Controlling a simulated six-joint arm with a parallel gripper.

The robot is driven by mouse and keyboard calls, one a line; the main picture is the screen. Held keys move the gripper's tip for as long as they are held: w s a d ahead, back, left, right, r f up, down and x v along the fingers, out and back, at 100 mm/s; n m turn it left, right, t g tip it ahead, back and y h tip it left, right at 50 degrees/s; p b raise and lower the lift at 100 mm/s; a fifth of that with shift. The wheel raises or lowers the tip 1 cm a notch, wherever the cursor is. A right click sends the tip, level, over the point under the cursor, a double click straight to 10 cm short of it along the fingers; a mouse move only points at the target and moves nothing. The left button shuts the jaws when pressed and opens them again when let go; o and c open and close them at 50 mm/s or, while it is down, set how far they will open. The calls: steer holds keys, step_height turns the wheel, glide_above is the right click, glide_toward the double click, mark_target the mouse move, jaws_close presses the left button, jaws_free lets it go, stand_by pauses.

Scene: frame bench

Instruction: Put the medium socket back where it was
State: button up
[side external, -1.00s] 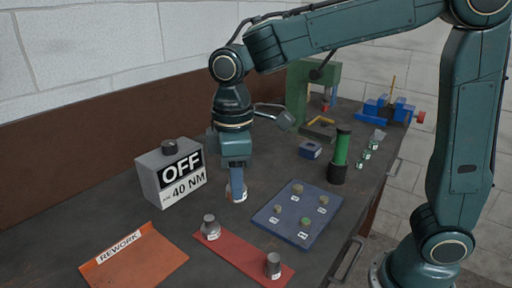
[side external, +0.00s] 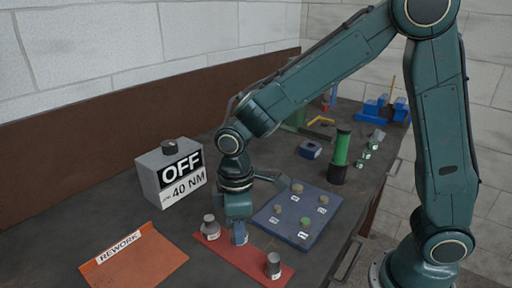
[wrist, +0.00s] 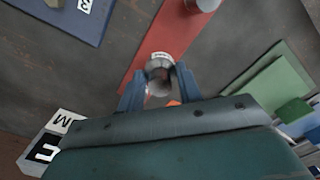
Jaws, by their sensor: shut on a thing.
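A grey metal socket (wrist: 159,68) with a white label shows between the fingers of my gripper (wrist: 158,92) in the wrist view. The gripper is shut on it. In the side view my gripper (side external: 240,240) points down over the middle of the red strip (side external: 257,262), and the fingers largely hide the held socket. I cannot tell whether the socket touches the strip (wrist: 168,35). Another socket (side external: 210,229) stands on the strip to the left, and one more (side external: 273,266) stands near its right end. One of these shows at the top of the wrist view (wrist: 207,5).
A blue board (side external: 275,232) with several small round pieces lies right of my gripper. A grey box (side external: 170,178) reading OFF and 40 NM stands behind left. An orange REWORK sheet (side external: 140,266) lies front left. A green cylinder (side external: 341,150) stands beyond the board.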

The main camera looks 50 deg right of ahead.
steer(key=shift+f, duration=2)
steer(key=shift+f, duration=0.15)
steer(key=o, duration=1.1)
step_height(320, 180, up, 12)
steer(key=shift+f, duration=0.1)
steer(key=shift+r, duration=0.25)
